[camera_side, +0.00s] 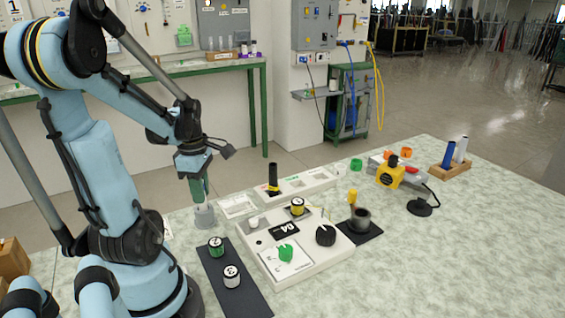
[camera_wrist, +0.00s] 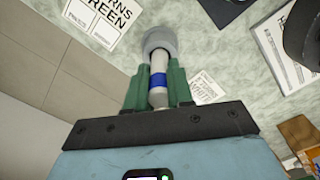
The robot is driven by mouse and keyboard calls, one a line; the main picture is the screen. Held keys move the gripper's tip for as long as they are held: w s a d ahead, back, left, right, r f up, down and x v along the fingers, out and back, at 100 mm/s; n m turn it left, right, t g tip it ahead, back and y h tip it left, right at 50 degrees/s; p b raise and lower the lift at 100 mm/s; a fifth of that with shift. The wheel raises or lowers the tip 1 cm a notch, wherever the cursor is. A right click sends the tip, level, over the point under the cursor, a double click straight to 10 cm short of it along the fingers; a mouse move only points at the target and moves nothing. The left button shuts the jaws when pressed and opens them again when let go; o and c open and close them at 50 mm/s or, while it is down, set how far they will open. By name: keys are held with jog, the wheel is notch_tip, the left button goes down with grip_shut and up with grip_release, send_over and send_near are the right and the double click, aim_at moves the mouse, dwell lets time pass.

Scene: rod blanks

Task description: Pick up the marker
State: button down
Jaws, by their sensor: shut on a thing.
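The marker (camera_wrist: 158,82), a pale grey rod with a blue band, is between my green fingers in the wrist view. My gripper (camera_wrist: 158,88) is shut on it. The marker's far end meets a round grey holder (camera_wrist: 159,40); I cannot tell whether it still sits inside. In the side view my gripper (camera_side: 199,203) points down just above the grey holder (camera_side: 204,217) on the table, left of the white board. The fingers largely hide the marker there.
A black mat (camera_side: 250,300) with green (camera_side: 216,247) and white (camera_side: 232,277) spools lies in front. A white board (camera_side: 325,262) with knobs is to the right. Behind it a dark rod (camera_side: 273,175) stands in a white tray (camera_side: 313,181). The table's right front is clear.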

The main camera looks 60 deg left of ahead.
notch_tip(320, 180, up, 2)
jog(key=w+d+r, duration=0.5)
jog(key=d+r, duration=0.2)
jog(key=d, duration=0.3)
jog(key=w+a+f, duration=0.2)
jog(key=a+f, duration=0.1)
jog(key=a, duration=1.1)
jog(key=shift+w+d+f, duration=0.1)
jog(key=shift+f, duration=1.65)
jog(key=shift+w+d+f, duration=0.1)
jog(key=shift+f, duration=1.6)
jog(key=shift+f, duration=0.6)
jog(key=shift+r, duration=0.1)
notch_tip(320, 180, up, 8)
